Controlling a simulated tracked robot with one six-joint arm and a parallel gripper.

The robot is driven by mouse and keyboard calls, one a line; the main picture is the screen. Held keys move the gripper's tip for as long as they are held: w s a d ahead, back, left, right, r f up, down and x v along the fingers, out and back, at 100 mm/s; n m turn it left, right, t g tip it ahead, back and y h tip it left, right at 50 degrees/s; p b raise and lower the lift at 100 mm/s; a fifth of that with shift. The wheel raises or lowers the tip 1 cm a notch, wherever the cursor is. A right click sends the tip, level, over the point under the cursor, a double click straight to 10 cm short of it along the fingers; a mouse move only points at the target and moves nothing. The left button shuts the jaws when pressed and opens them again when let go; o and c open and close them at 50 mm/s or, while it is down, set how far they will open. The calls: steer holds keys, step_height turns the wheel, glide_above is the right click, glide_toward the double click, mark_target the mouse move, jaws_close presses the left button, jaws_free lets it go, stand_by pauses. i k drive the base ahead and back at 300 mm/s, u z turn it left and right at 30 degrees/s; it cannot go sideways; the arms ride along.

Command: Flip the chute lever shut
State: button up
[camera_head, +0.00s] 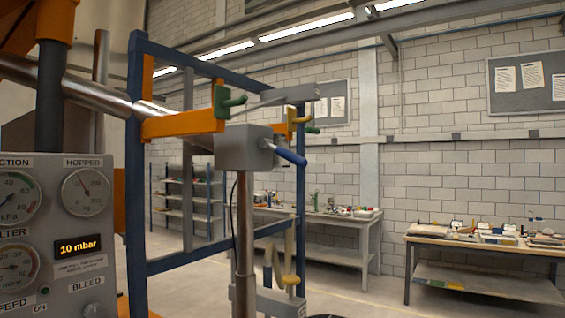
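A lever with a blue handle (290,156) sticks out from the right side of a grey box (243,148) on a metal post. The handle slopes down to the right. I take it for the chute lever, but no label on it is readable. Whether this position is open or shut cannot be told. A shiny metal pipe (95,95) slopes down from the upper left toward the box, partly hidden by a blue frame post and an orange bar. My gripper does not show in this view, and nothing visible touches the blue handle.
A blue frame (136,190) surrounds the post. A gauge panel (75,220) reading 10 mbar fills the lower left. Cluttered benches (485,243) line the wall; floor between is clear.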

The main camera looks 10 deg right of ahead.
mark_target(298, 161)
steer(key=u, duration=1.85)
steer(key=i, duration=0.4)
steer(key=u, duration=0.4)
